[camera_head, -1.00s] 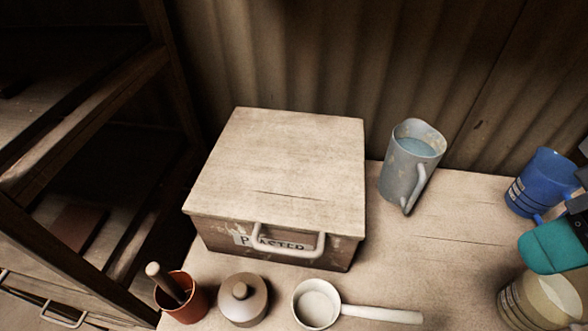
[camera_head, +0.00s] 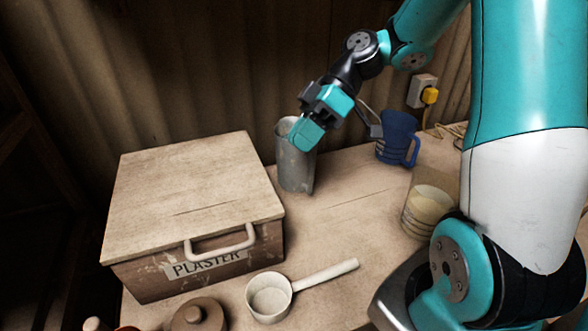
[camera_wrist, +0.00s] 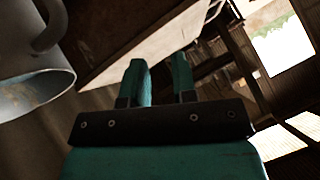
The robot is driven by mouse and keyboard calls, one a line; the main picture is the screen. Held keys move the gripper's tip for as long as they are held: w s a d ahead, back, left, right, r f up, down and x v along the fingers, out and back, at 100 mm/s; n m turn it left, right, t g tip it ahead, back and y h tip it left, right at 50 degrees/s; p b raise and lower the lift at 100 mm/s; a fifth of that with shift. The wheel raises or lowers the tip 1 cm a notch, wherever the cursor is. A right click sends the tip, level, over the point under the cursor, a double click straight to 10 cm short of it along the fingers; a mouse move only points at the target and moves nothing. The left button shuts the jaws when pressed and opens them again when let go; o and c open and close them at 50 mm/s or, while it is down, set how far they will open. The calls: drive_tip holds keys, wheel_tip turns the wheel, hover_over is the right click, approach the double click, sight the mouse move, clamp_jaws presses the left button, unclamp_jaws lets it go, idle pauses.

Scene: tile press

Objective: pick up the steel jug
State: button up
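The steel jug (camera_head: 295,168) is a grey metal jug standing upright on the bench, right of the plaster box. My gripper (camera_head: 303,138) is at the height of its rim and covers part of its top and its handle side in the head view. In the wrist view, the jug (camera_wrist: 22,45) fills the left edge, with its rim and part of its handle showing. The two teal fingers (camera_wrist: 158,80) stand apart with nothing between them, and the jug is to their left, outside the gap. Whether the gripper touches the jug is unclear.
The plaster box (camera_head: 190,187) with a wooden lid stands left of the jug. A blue jug (camera_head: 397,137) is to the right, with a cream tub (camera_head: 432,208) in front of it. A white ladle (camera_head: 270,298) lies at the front. The corrugated wall is close behind.

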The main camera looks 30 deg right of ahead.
sight(300, 162)
drive_tip(key=d+f+n+t+y+b, duration=0.1)
drive_tip(key=d+f+n+t+y, duration=0.15)
drive_tip(key=d, duration=0.45)
drive_tip(key=d+f+n+t+y, duration=0.1)
drive_tip(key=d+f, duration=0.3)
drive_tip(key=d, duration=0.4)
drive_tip(key=shift+x, duration=5.8)
drive_tip(key=shift+w+f, duration=0.1)
clamp_jaws()
